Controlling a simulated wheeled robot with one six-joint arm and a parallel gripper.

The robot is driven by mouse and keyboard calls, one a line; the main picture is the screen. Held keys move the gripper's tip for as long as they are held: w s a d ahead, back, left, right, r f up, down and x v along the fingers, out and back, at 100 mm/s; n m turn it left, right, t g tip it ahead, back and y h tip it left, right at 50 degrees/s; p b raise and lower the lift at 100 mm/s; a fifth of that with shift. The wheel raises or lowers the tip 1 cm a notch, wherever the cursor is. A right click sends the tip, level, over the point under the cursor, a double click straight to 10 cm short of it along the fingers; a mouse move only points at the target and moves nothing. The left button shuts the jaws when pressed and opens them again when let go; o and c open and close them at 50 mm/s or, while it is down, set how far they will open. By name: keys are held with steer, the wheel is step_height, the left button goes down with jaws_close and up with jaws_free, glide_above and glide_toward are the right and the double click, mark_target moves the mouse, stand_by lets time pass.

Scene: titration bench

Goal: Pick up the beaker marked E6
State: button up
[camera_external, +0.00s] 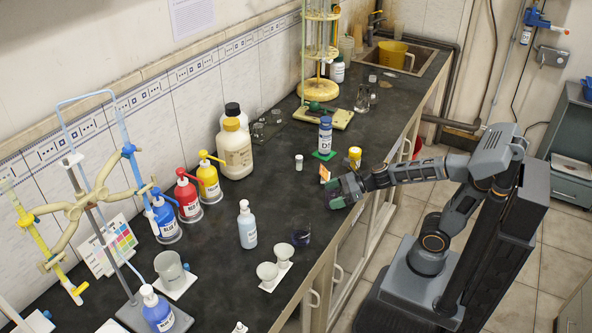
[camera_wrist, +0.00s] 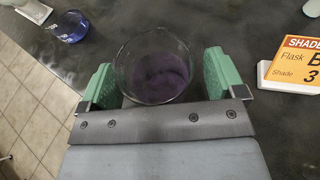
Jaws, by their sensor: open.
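In the wrist view a clear glass beaker (camera_wrist: 152,75) with dark purple contents stands between the two green finger pads of my gripper (camera_wrist: 159,76). The jaws are open, with a pad on each side of the glass. I see no E6 mark on this beaker. A second beaker (camera_wrist: 68,26) with blue liquid stands at the upper left, outside the jaws; its white marking is too small to read. In the external view my gripper (camera_external: 343,191) is low over the bench's front edge, and a dark blue beaker (camera_external: 301,234) stands to its lower left.
An orange and white shade card (camera_wrist: 295,65) stands close to the right of my gripper. Two pale cups (camera_external: 267,272) sit near the blue beaker. A blue-labelled bottle (camera_external: 325,138) stands on a green mat behind. Bare dark bench (camera_external: 275,190) lies left of my gripper.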

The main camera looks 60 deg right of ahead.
steer(key=shift+w+a, duration=0.1)
steer(key=shift+c, duration=0.2)
steer(key=c, duration=1)
